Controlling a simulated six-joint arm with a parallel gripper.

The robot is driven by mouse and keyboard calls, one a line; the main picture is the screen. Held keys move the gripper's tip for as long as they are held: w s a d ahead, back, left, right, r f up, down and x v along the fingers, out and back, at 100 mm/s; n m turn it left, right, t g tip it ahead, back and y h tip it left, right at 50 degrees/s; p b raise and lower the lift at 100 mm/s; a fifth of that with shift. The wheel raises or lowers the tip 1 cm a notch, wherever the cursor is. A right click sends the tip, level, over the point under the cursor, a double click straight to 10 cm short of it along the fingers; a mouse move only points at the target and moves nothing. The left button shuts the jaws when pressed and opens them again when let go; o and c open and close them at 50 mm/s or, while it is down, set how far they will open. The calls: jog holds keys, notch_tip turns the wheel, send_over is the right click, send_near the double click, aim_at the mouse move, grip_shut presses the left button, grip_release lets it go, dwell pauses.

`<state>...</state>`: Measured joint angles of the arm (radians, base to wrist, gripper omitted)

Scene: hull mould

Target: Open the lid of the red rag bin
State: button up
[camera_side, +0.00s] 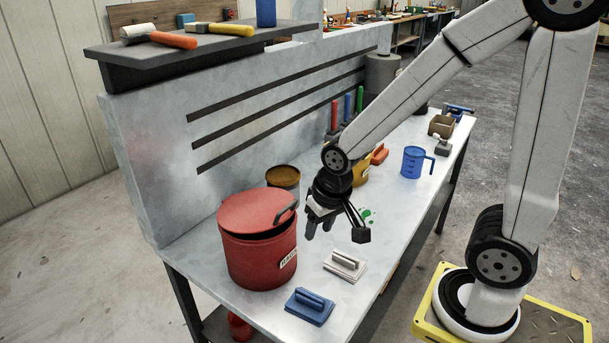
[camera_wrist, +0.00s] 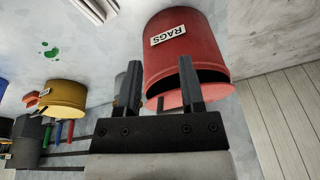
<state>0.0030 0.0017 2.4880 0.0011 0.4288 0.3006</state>
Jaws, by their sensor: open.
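The red rag bin (camera_side: 258,262) stands on the bench at the near left, its RAGS label facing the bench front. Its red lid (camera_side: 250,207) has a dark handle (camera_side: 288,208) at its right edge. A dark gap shows under the lid's right side, so the lid sits slightly raised and tilted. My gripper (camera_side: 319,229) is open and empty, just right of the bin, fingers pointing down. In the wrist view, my gripper (camera_wrist: 160,62) has one finger in front of the bin (camera_wrist: 190,40) and lid (camera_wrist: 172,99); contact cannot be told.
A blue float (camera_side: 310,306) and a white float (camera_side: 345,265) lie in front of the bin. A brown-topped tin (camera_side: 283,176) stands behind it. A blue jug (camera_side: 412,161) stands farther right. The upright back panel (camera_side: 180,180) with dark slots rises behind the bin.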

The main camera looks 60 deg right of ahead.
jog(key=shift+a+f, duration=0.1)
grip_shut()
notch_tip(320, 180, down, 6)
jog(key=s+a+n+g+h, duration=0.2)
jog(key=n+g+h, duration=0.55)
jog(key=n, duration=0.85)
jog(key=w+a+n+t+h, duration=0.4)
jog(key=a+n+t+h, duration=0.4)
jog(key=n+h, duration=0.4)
jog(key=n, duration=0.4)
jog(key=shift+w+a, duration=0.15)
jog(key=shift+w, duration=0.1)
